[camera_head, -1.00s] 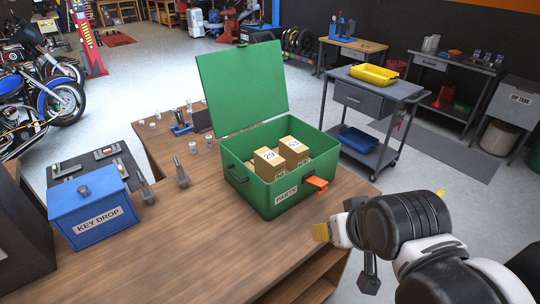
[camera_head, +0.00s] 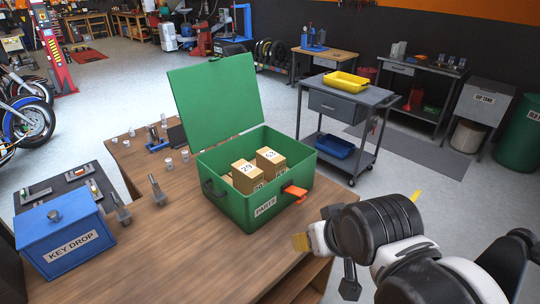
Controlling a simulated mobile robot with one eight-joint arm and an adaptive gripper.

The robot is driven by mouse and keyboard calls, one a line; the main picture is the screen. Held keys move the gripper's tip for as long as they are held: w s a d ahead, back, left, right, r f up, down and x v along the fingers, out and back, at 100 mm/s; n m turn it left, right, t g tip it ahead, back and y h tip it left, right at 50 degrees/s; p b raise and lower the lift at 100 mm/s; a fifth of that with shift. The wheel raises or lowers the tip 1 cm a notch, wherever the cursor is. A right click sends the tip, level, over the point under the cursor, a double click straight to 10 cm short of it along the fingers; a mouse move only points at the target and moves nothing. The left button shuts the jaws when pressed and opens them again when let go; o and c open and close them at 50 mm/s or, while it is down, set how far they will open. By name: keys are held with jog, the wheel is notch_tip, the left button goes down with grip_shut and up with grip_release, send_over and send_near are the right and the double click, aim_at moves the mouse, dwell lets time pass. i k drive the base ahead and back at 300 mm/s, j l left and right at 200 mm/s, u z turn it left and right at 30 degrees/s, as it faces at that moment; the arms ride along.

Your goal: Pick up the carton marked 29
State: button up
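The carton marked 29 (camera_head: 246,181) is a brown box with a white label on top. It stands inside the open green parts box (camera_head: 232,219), towards its left, beside another brown carton (camera_head: 271,163) whose number is hard to read. More cartons show partly below and around them. The green lid (camera_head: 214,100) is raised at the back. My gripper (camera_head: 358,218) is in front and to the right of the box, apart from it. Its yellow fingertips show wide apart on either side of my dark wrist; it looks open and empty.
An orange latch (camera_head: 295,192) juts from the green box's front. A blue key drop box (camera_head: 65,239) and metal fittings (camera_head: 157,188) stand to its left on the wooden bench (camera_head: 184,248). A grey cart (camera_head: 346,104) with yellow and blue trays stands behind.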

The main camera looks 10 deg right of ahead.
aim_at(248, 178)
jog(key=i+j+z, duration=0.15)
jog(key=z, duration=0.25)
jog(key=i+j+z, duration=0.1)
jog(key=j+z, duration=0.55)
jog(key=z, duration=0.2)
jog(key=i, duration=0.05)
